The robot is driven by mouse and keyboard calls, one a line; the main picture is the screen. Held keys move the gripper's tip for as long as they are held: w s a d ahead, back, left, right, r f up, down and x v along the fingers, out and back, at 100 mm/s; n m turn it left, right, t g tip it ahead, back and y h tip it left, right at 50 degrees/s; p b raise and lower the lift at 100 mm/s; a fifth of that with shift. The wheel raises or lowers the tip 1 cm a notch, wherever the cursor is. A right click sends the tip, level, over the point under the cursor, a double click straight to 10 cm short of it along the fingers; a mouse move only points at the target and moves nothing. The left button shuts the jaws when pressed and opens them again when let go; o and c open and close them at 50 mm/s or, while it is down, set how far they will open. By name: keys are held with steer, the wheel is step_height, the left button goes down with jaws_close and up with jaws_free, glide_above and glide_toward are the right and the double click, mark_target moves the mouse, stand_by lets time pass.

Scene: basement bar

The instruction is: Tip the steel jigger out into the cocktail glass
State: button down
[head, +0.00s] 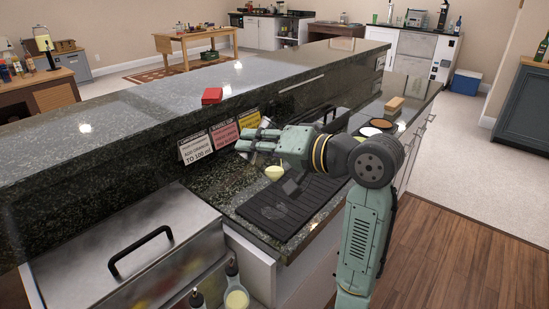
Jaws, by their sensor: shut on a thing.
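My gripper (248,145) is at the left end of my arm, over the bar's lower counter and close to the upright signs. It is shut on the steel jigger (266,122), which shows as a small silvery shape at the fingers and looks tilted. The fingers hide much of the jigger, and its contents cannot be seen. A small pale yellow shape (274,172), seemingly the drink in the cocktail glass, shows just below and right of the gripper. The glass's outline is too faint to make out. Whether anything is flowing cannot be told.
A black mat (275,212) lies on the counter below my arm. A lidded steel bin (130,250) is front left. Round dishes (370,131) and a wooden block (394,105) lie beyond my arm.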

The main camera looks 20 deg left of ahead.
steer(key=shift+f+m, duration=0.15)
steer(key=shift+m, duration=0.15)
stand_by(0.4)
steer(key=shift+s+r+m+g+y, duration=0.1)
steer(key=shift+r+m+g+y, duration=0.2)
steer(key=shift+r+m+y, duration=0.3)
stand_by(0.6)
steer(key=shift+f+m, duration=0.45)
steer(key=shift+m, duration=0.35)
stand_by(0.4)
steer(key=shift+s+a+f+m+y+p, duration=0.1)
steer(key=shift+f+m+y+p, duration=0.1)
steer(key=shift+m+y+p, duration=0.4)
